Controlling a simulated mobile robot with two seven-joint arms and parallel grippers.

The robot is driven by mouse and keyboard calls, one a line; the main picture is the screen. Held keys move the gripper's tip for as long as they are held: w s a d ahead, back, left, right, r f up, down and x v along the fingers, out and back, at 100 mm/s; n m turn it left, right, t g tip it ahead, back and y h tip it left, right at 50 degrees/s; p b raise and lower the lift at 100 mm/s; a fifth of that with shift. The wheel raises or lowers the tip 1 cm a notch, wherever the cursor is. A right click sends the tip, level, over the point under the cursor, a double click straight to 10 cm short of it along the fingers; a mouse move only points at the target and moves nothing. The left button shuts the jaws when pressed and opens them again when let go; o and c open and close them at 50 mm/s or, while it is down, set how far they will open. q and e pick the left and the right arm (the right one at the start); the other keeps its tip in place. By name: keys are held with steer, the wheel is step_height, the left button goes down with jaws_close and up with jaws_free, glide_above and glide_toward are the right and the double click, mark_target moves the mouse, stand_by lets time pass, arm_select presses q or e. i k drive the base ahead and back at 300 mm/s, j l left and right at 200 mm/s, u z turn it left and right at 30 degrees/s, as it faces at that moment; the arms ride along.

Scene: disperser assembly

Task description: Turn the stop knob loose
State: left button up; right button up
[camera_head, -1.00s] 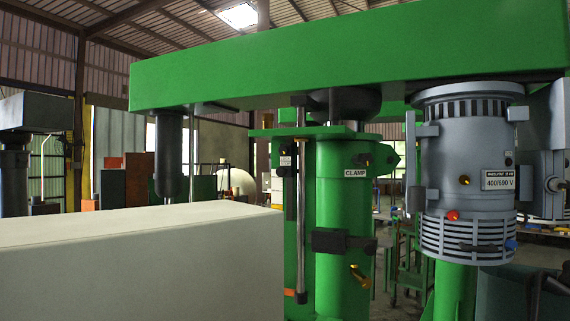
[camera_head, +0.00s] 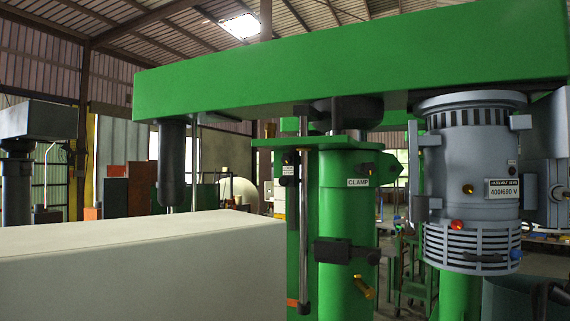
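A green disperser stands ahead, with a thick green column (camera_head: 345,225) marked CLAMP under a long green beam (camera_head: 350,62). A black block (camera_head: 333,250) sits across the column, with a small dark knob-like end (camera_head: 373,257) on its right. A brass lever (camera_head: 364,287) is below it. A thin steel rod (camera_head: 304,215) runs upright left of the column. No part is labelled as the stop knob, so I cannot tell for certain which one it is. Neither of my grippers is in view.
A large pale box (camera_head: 140,265) fills the lower left in front of the machine. A grey motor (camera_head: 470,185) marked 400/690 V hangs at the right, with red and blue fittings. A dark shaft housing (camera_head: 172,165) hangs at the left.

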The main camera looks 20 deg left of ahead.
mark_target(286, 159)
steer(key=i+l+u, duration=0.3)
steer(key=i+l, duration=0.4)
steer(key=i, duration=0.15)
